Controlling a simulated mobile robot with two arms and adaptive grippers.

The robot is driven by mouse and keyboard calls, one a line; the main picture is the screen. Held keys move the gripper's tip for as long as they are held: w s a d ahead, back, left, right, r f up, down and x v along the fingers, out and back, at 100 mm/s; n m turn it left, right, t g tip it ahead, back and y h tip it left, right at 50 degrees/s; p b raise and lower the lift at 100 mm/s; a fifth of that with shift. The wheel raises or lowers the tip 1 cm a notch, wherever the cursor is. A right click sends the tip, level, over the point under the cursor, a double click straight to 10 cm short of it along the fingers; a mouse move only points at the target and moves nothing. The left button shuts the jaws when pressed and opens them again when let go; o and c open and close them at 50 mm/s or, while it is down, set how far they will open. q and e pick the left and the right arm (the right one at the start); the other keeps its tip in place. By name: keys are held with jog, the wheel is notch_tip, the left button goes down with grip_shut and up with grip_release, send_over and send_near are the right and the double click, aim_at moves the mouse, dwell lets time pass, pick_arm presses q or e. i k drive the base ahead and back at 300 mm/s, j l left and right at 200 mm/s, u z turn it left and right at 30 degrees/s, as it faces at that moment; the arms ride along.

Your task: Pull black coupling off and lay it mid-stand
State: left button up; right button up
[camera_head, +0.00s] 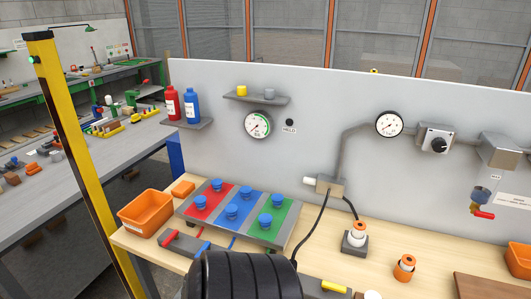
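A low stand (291,236) on the wooden bench carries red, blue and green fields side by side. The blue field (239,207) is the middle one. Blue knobs (231,211) stand on all three fields. A dark ribbed shape covers the bench just in front of the stand. Neither of my grippers shows in the picture.
An orange bin (146,211) stands left of the stand. A grey box (330,185) with black cables is behind it on the right. An orange-and-white cylinder (359,230) stands in a dark base (354,244). The bench (440,262) has free room at the right.

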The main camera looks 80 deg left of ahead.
aim_at(350, 272)
jog(key=u, duration=2.2)
